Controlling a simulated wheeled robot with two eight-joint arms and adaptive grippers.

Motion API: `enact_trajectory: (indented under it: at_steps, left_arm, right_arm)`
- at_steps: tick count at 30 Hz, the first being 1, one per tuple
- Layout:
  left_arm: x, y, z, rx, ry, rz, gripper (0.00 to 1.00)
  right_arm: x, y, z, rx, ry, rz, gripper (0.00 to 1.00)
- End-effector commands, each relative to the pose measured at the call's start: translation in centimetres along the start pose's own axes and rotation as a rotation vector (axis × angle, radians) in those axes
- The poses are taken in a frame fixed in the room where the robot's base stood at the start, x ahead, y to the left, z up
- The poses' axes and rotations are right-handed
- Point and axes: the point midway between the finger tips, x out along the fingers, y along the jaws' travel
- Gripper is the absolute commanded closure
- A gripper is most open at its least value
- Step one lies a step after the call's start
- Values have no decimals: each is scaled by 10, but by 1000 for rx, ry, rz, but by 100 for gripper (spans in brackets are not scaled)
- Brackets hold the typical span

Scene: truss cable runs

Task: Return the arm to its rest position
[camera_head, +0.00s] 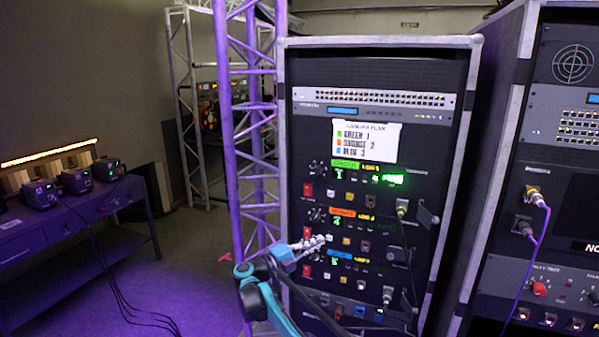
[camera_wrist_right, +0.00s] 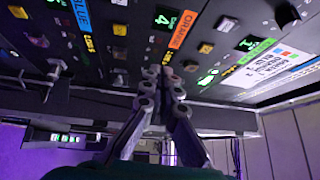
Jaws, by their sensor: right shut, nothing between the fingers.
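My right gripper (camera_head: 318,241) is shut and empty. Its teal and black arm comes up from the bottom of the head view. The fingertips are in front of the rack (camera_head: 382,65), at the left side between the orange-labelled unit (camera_head: 352,213) and the blue-labelled unit (camera_head: 345,254). In the right wrist view the closed fingers (camera_wrist_right: 162,78) point at the panel near the orange label (camera_wrist_right: 184,29). I cannot tell whether the tips touch the panel. A red switch (camera_head: 306,234) shows just beside the fingers. My left gripper is not in view.
A sheet listing green 1, orange 2 and blue 3 (camera_head: 365,141) is on the rack. A truss (camera_head: 235,130) stands close on its left. Another rack with a purple cable (camera_head: 535,250) is at the right. A bench (camera_head: 75,215) with boxes stands far left; cables trail to the floor.

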Motion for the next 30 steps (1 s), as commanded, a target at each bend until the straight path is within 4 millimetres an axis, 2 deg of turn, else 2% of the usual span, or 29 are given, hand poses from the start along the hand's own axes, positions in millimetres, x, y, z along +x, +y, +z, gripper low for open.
enact_trajectory:
  at_steps: [8,12,15,18,21,24,26,29,30]
  left_arm:
    - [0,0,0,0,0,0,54]
    - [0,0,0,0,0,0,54]
    - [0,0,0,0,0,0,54]
    - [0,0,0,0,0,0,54]
    - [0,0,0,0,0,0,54]
    - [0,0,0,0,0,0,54]
    - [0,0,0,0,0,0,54]
    - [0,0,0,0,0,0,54]
    - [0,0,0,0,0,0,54]
  right_arm:
    - [28,-88,8,-42,-186,-136,100]
    - [37,-148,6,-105,-339,-240,100]
    - [35,-192,-2,-186,-481,-325,100]
    - [25,-221,-16,-290,-623,-399,100]
    - [8,-234,-37,-412,-762,-454,100]
    - [-14,-230,-65,-552,-896,-489,100]
    - [-29,-220,-86,-642,-975,-498,100]
    - [-54,-192,-128,-804,-1097,-494,100]
    - [-64,-176,-147,-871,-1145,-484,100]
